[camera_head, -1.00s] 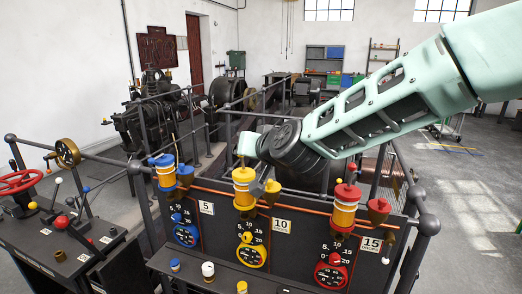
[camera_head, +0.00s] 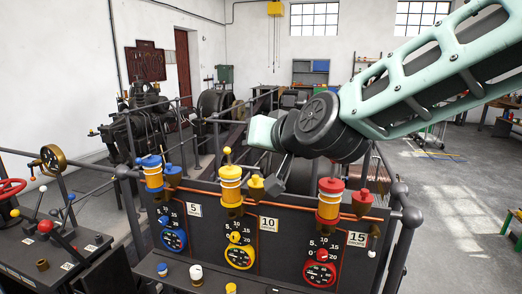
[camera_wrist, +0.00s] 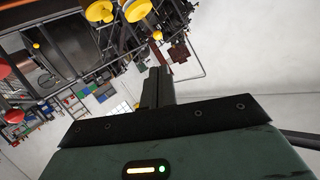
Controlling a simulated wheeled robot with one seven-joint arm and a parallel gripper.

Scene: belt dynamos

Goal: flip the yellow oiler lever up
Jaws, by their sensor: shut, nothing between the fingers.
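The yellow oiler (camera_head: 230,188) stands upright on the middle of the panel in the head view, between the blue oiler (camera_head: 152,175) and the red oiler (camera_head: 329,203). A yellow ball-ended lever (camera_head: 227,152) stands up above its cap. A yellow cup (camera_head: 256,187) is beside it on the right. My gripper (camera_head: 282,168) is above and to the right of the yellow oiler, apart from the lever in the picture. In the wrist view my gripper (camera_wrist: 158,72) has its dark fingers together with nothing between them. Yellow oiler parts (camera_wrist: 136,10) show at the top there.
Yellow (camera_head: 239,257), blue (camera_head: 173,240) and red (camera_head: 319,274) dials sit on the panel below the oilers. Dark railings (camera_head: 402,190) enclose the panel.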

